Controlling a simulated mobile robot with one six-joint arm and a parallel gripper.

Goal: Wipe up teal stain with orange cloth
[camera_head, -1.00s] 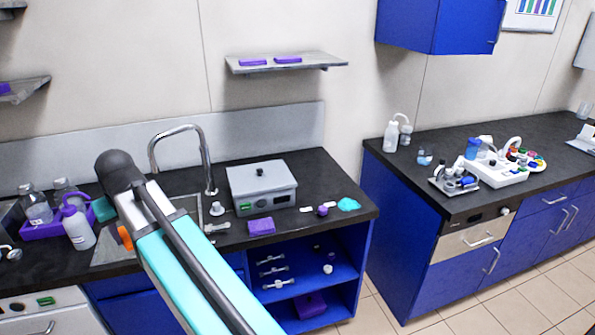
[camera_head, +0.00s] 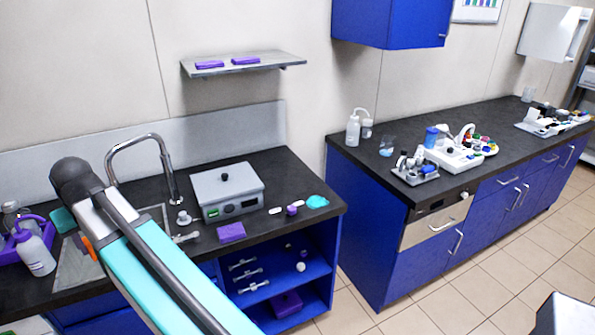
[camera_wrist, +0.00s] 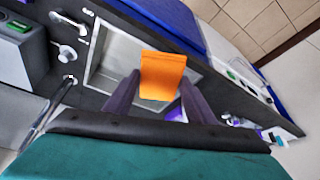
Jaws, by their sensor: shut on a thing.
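The orange cloth (camera_wrist: 164,74) is held between the two dark fingers of my gripper (camera_wrist: 159,84) in the wrist view, above the sink basin (camera_wrist: 112,54). A small orange edge of the cloth (camera_head: 89,247) shows beside my arm in the head view; my fingers are hidden there. The teal stain (camera_head: 317,202) lies on the dark counter (camera_head: 270,170) near its right end. My gripper is well to the left of the stain, over the sink side.
A grey box with a lid knob (camera_head: 228,191), a purple block (camera_head: 231,232) and a small purple-capped item (camera_head: 292,210) stand between sink and stain. A tall faucet (camera_head: 165,165) rises behind the sink. Bottles (camera_head: 36,252) are at left. Tiled floor (camera_head: 350,310) separates the right-hand bench.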

